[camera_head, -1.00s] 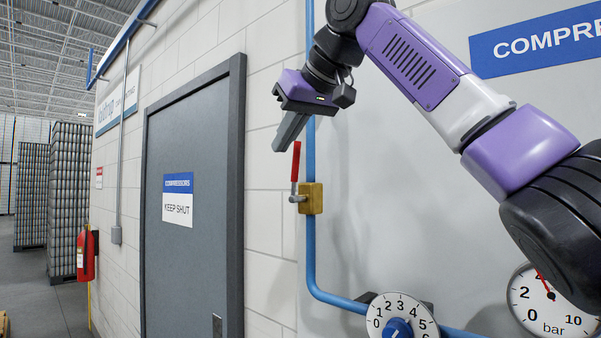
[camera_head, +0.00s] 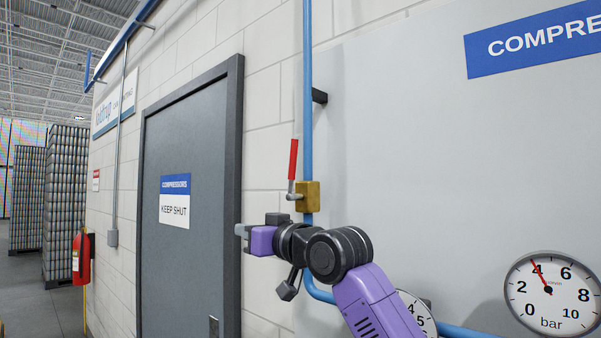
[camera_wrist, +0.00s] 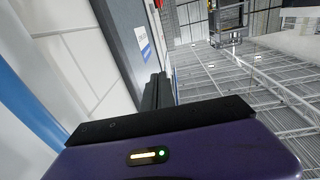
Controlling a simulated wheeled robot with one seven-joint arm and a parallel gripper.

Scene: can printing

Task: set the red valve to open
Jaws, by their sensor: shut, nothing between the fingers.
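The red valve handle (camera_head: 293,160) stands upright, pointing up along the vertical blue pipe (camera_head: 308,100). Its lower end joins a grey stem at the brass valve body (camera_head: 308,196) on that pipe. My gripper (camera_head: 241,231) is below and to the left of the valve, pointing left toward the door, apart from the handle. It is shut and empty. In the wrist view the shut fingers (camera_wrist: 157,92) show past the purple gripper body; the valve is not in that view.
A grey door (camera_head: 190,210) with a blue and white sign is at left. A pressure gauge (camera_head: 548,292) reads about 4 bar at lower right. A numbered dial (camera_head: 416,308) is partly hidden behind my arm. A red fire extinguisher (camera_head: 82,258) hangs at far left.

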